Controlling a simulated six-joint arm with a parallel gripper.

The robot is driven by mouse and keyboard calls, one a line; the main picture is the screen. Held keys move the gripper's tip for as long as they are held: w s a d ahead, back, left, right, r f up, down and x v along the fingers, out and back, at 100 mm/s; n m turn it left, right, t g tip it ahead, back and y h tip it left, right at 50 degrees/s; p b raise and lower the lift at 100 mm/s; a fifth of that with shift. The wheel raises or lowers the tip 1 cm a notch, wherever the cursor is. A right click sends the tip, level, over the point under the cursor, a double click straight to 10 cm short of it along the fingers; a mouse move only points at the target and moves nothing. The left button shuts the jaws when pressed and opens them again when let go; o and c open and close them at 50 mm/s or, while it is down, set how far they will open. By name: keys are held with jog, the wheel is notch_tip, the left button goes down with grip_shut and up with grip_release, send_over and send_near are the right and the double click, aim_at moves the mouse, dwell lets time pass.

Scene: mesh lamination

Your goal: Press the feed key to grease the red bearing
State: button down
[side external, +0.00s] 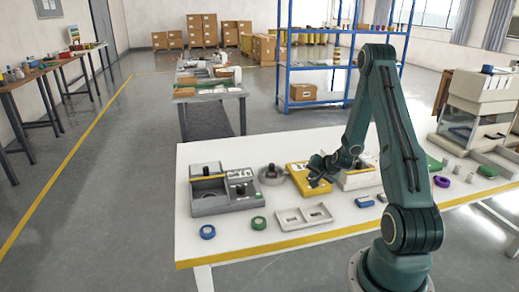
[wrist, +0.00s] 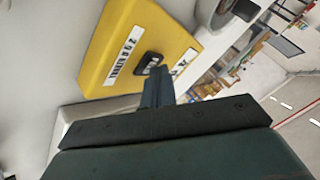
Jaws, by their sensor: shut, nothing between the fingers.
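A yellow box (side external: 298,173) sits on the white table, left of my gripper. In the wrist view the yellow box (wrist: 115,45) carries white labels with dark print, seen rotated, and a small black key (wrist: 150,62) on its top face. My gripper (side external: 318,172) is shut and empty, over the right part of the yellow box. In the wrist view its fingertips (wrist: 158,72) are right beside the black key; I cannot tell whether they touch it. I cannot make out a red bearing in either view.
A grey fixture (side external: 222,203) with a yellow bar and a round grey part (side external: 271,175) stand left of the yellow box. A white two-pocket tray (side external: 304,217), a blue ring (side external: 207,232) and a green ring (side external: 258,223) lie in front. A purple ring (side external: 441,181) lies at right.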

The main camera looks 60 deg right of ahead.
dwell(0.5)
jog(key=shift+r, duration=0.9)
jog(key=shift+r, duration=0.1)
jog(key=shift+r, duration=2.45)
jog(key=shift+r, duration=0.1)
dwell(0.8)
notch_tip(320, 180, up, 4)
jog(key=shift+f, duration=0.2)
jog(key=shift+f, duration=0.1)
dwell(0.4)
jog(key=shift+f, duration=4.3)
